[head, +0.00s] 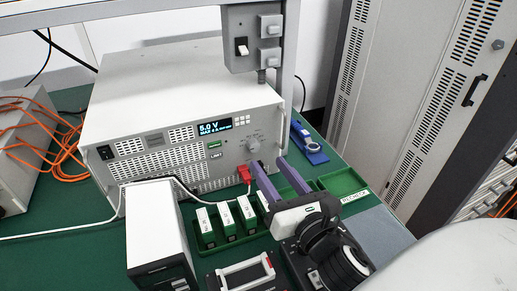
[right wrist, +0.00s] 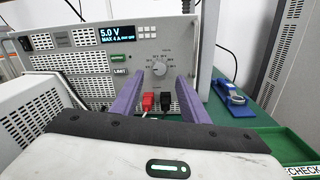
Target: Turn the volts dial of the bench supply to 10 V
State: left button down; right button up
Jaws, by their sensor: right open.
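The bench supply (head: 180,110) is a large light-grey box on the green bench. Its blue display (head: 214,127) reads 5.0 V, with a MAX line below. The volts dial (right wrist: 159,69) is a round grey knob with printed marks around it, right of the display; it also shows in the head view (head: 253,144). My right gripper (head: 271,163) is open, with two purple fingers pointing at the front panel below the dial. In the right wrist view the fingers (right wrist: 158,88) stand either side of the dial, apart from it. My left gripper is not in view.
A red plug (right wrist: 148,101) and a black plug (right wrist: 167,101) sit in sockets below the dial. A switch box (head: 252,40) hangs above the supply's right side. Green trays (head: 341,183), a blue tool (head: 308,142) and a white box (head: 157,235) stand nearby.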

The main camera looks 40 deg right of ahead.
aim_at(256, 147)
jog(key=w, duration=0.4)
jog(key=shift+w+d, duration=0.2)
jog(key=shift+d, duration=0.2)
jog(key=shift+w+d, duration=0.1)
jog(key=shift+w, duration=0.65)
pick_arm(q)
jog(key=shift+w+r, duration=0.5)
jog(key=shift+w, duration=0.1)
pick_arm(e)
jog(key=shift+c, duration=0.3)
jog(key=c, duration=0.7)
grip_shut()
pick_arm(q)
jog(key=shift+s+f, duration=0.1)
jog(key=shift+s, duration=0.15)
